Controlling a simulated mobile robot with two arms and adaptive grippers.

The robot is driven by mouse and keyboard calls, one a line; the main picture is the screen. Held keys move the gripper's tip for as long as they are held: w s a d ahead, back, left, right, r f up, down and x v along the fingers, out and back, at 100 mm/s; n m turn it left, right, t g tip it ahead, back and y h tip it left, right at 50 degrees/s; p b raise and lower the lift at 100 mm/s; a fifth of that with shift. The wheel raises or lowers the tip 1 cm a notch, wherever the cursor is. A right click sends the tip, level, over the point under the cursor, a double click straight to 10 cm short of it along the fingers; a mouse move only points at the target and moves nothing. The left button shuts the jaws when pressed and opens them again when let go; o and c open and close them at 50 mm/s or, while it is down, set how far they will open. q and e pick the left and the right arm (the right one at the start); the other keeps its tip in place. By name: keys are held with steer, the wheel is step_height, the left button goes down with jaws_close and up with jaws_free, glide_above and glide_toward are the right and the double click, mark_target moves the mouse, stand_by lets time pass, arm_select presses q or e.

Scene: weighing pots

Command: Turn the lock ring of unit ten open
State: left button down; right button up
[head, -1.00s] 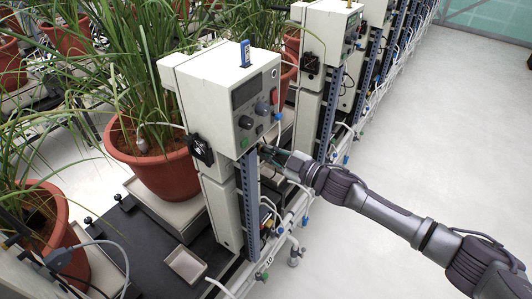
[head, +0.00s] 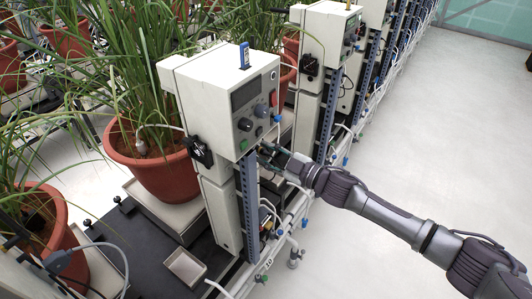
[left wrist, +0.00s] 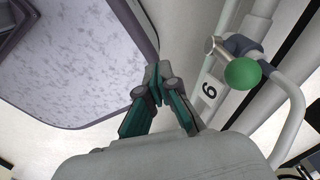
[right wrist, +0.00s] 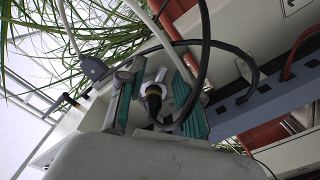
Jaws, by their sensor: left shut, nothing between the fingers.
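Unit ten (head: 232,100) is the nearest pale box on a post, with "10" on the pipe at its foot. My right gripper (head: 268,152) is at the lower front of this box, under its knobs. In the right wrist view its fingers (right wrist: 152,88) stand apart on both sides of a round connector (right wrist: 153,91) with a dark ring and a black cable. A gap seems to show beside the connector; whether a finger touches it I cannot tell. My left gripper (left wrist: 160,84) is shut and empty in the left wrist view and out of the head view.
A potted plant (head: 160,170) stands left of the unit, and a small tray (head: 185,267) lies in front. More units (head: 325,45) line up behind. A green-knobbed valve (left wrist: 243,73) is close to my left gripper. Loose cables hang near my right fingers. The floor at right is clear.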

arm_select(q)
steer(key=shift+w, duration=0.1)
arm_select(e)
steer(key=v, duration=1.2)
